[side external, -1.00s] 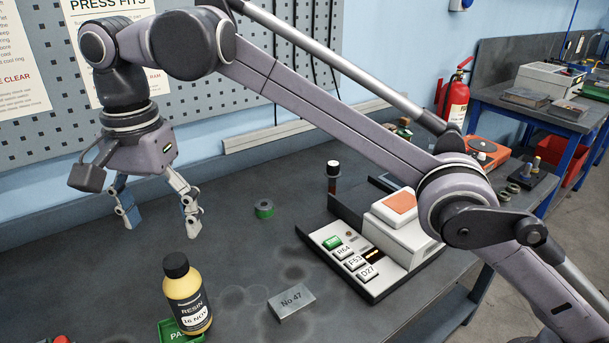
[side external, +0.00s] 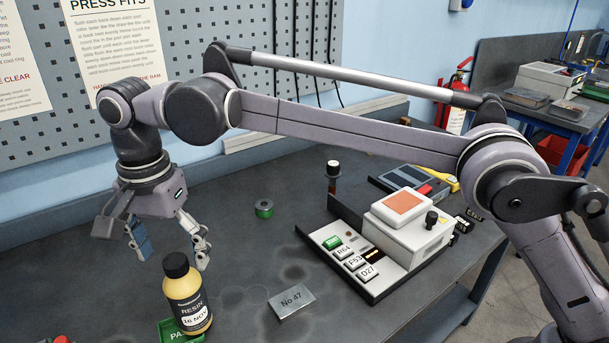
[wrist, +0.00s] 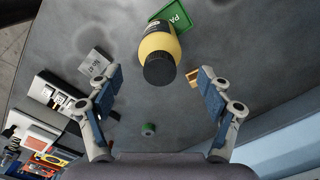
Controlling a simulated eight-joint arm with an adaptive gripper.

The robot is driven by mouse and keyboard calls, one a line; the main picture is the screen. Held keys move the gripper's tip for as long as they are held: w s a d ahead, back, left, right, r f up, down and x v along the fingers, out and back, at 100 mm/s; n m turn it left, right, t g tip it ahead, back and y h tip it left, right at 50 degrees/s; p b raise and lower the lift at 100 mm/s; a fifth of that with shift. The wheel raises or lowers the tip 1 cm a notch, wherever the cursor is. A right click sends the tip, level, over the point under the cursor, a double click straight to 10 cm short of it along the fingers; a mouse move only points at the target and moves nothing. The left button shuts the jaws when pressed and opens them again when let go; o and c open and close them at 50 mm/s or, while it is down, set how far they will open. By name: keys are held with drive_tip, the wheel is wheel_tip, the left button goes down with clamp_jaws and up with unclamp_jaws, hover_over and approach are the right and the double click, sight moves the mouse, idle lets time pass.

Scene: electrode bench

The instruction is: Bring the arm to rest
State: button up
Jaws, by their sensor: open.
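My gripper (side external: 170,245) is open and empty. In the side external view it hangs above the left part of the dark bench, behind the yellow resin bottle (side external: 187,297). In the wrist view the gripper (wrist: 160,97) shows its two fingers spread wide, with nothing between the pads. The bottle (wrist: 159,50) has a black cap and appears beyond the fingertips in that view. I cannot tell the exact gap between the fingers and the bottle.
A green roll (side external: 264,208) lies on the bench right of my gripper. A metal block marked No 47 (side external: 291,301) lies at the front. A white device with an orange top (side external: 402,207) and a key panel stands to the right.

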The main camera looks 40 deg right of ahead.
sight(181, 280)
drive_tip(key=shift+f, duration=3.25)
drive_tip(key=shift+r, duration=6.45)
wheel_tip(181, 280, down, 13)
drive_tip(key=shift+r, duration=0.1)
wheel_tip(181, 280, up, 5)
drive_tip(key=shift+f, duration=0.1)
drive_tip(key=w+d+r, duration=0.2)
drive_tip(key=d+r, duration=0.4)
drive_tip(key=d, duration=0.4)
drive_tip(key=shift+d+r, duration=0.2)
drive_tip(key=c, duration=0.4)
